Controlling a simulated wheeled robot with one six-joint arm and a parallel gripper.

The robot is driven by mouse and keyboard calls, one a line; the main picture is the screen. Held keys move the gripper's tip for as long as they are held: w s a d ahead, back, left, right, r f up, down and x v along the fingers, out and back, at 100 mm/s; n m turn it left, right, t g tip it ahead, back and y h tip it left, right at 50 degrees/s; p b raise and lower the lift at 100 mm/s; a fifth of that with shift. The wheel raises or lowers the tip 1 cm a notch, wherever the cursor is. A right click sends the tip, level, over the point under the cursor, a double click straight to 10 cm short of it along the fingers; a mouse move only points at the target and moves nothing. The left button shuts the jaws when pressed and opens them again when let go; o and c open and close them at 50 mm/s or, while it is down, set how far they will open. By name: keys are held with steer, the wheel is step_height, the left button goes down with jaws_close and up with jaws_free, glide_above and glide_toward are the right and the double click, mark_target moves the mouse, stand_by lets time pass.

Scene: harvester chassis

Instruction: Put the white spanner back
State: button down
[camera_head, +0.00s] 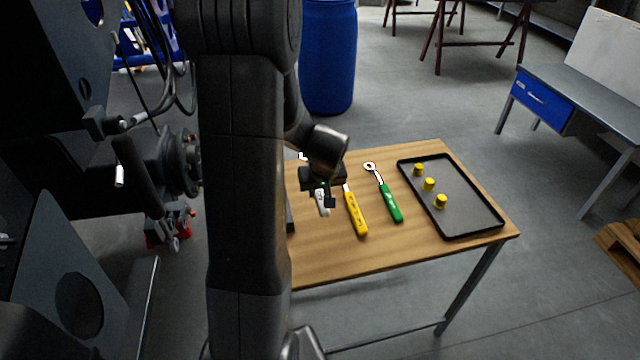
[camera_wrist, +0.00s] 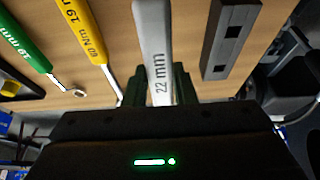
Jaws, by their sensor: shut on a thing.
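My gripper (camera_head: 322,190) is over the left part of the wooden table (camera_head: 400,258) and is shut on the white spanner (camera_head: 323,206). In the wrist view the white spanner (camera_wrist: 154,40), marked 22 mm, runs between the two fingers of my gripper (camera_wrist: 160,86). My gripper hides part of it. I cannot tell whether it touches the table. The yellow-handled tool (camera_head: 356,212) lies just right of it in the head view, and the green-handled spanner (camera_head: 390,203) lies further right.
A dark tray (camera_head: 473,222) with three yellow caps (camera_head: 429,184) is on the table's right side. A dark grey bar (camera_wrist: 228,42) with square holes lies beside the white spanner in the wrist view. A blue barrel (camera_head: 328,58) stands behind the table.

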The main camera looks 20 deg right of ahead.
steer(key=shift+r, duration=0.15)
steer(key=shift+s+f+b, duration=0.1)
steer(key=shift+f+b, duration=0.15)
steer(key=shift+b, duration=0.15)
step_height(320, 180, down, 8)
steer(key=b, duration=0.7)
steer(key=shift+r, duration=0.25)
steer(key=c, duration=1.1)
jaws_free()
steer(key=shift+r, duration=0.1)
steer(key=v, duration=1.3)
steer(key=shift+s+r, duration=0.1)
steer(key=shift+r, duration=0.2)
